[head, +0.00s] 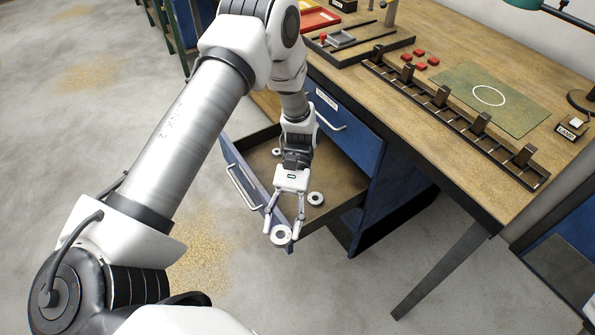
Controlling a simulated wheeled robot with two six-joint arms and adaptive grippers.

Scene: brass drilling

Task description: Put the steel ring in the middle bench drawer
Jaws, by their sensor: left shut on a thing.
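A steel ring (281,236) is held between the fingertips of my left gripper (283,229), which is shut on it and points down. The ring appears at the near front corner of an open blue bench drawer (343,184); I cannot tell its height above the drawer's edge. This drawer is pulled out below a shut blue drawer (345,122) that carries a label. Inside the open drawer lie another ring (316,199) and a smaller-looking ring (277,152). My left arm hides part of the drawer's far side. My right gripper is out of view.
The wooden bench top (440,75) bears a slotted black rack (455,122), several red pieces (420,55), a green mat (488,97) with a white circle and a grey-black tray (350,45). A bench leg (440,275) stands at right. The floor left of the drawer is clear.

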